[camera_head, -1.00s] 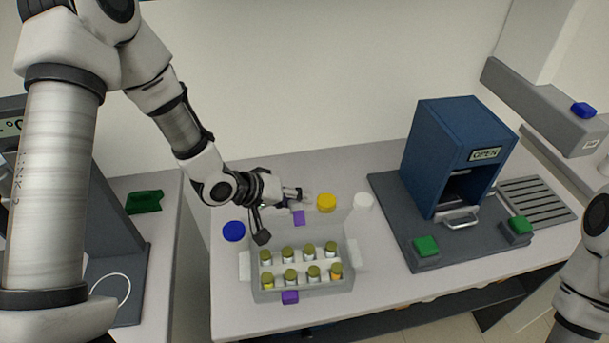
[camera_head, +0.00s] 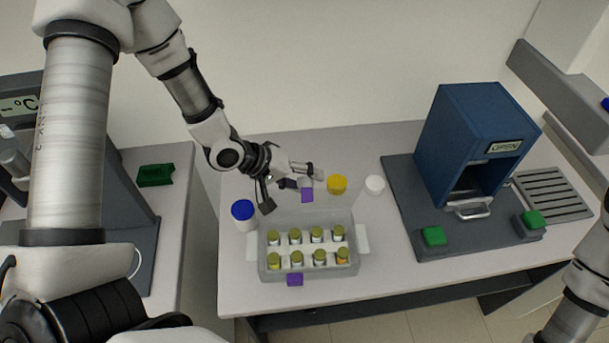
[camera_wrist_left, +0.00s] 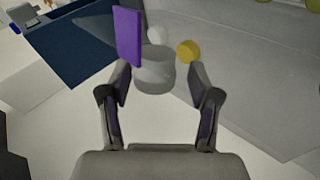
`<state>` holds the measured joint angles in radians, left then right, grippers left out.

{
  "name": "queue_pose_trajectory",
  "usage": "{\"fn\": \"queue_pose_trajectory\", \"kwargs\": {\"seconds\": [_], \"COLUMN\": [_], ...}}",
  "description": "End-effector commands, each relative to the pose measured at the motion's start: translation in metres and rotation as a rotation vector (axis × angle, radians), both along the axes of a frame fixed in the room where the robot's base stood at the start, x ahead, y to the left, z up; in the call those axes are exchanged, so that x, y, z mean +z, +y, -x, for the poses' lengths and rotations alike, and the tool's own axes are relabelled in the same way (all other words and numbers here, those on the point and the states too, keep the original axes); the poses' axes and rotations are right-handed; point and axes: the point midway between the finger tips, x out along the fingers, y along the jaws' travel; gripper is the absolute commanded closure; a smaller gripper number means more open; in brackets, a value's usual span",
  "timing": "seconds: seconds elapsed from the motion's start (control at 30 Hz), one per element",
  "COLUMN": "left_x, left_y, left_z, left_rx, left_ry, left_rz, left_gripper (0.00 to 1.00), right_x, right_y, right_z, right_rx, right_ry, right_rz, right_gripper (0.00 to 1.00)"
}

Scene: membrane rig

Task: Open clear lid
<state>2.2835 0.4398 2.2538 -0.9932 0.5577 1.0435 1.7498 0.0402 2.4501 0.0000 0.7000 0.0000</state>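The clear lid (camera_head: 325,218) stands raised along the back of a clear box (camera_head: 309,273) in the head view. A purple tab (camera_head: 307,195) sits at its upper edge. My left gripper (camera_head: 312,172) is behind and just above this tab. In the left wrist view the gripper (camera_wrist_left: 152,95) is open, and the purple tab (camera_wrist_left: 128,38) shows beside and beyond its left finger. I cannot tell whether they touch. Several vials with olive caps (camera_head: 295,236) stand in the box. My right gripper is out of view; only part of that arm shows.
A blue-capped bottle (camera_head: 243,213) stands left of the box. A yellow-capped bottle (camera_head: 337,184) and a white-capped one (camera_head: 375,184) stand behind it. Right is a blue device (camera_head: 470,140) on a dark base with green buttons (camera_head: 433,236). The table front right of the box is clear.

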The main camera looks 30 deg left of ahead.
Motion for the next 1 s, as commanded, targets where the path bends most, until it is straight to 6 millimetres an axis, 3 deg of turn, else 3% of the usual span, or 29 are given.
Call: {"fn": "queue_pose_trajectory", "kwargs": {"seconds": [0.33,0.7,1.0], "left_x": [0.008,0.047,0.053], "left_y": [0.004,0.037,0.041], "left_z": [0.000,0.028,0.034], "left_rx": [0.004,0.009,-0.001], "left_ry": [-0.010,-0.008,-0.002], "left_rz": [0.002,0.004,0.002], "left_gripper": [0.37,0.37,0.37], "right_x": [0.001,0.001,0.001], "right_y": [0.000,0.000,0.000], "right_z": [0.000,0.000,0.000], "right_rx": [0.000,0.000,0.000], "right_ry": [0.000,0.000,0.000], "right_rz": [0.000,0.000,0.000], "right_gripper": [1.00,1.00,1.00]}}
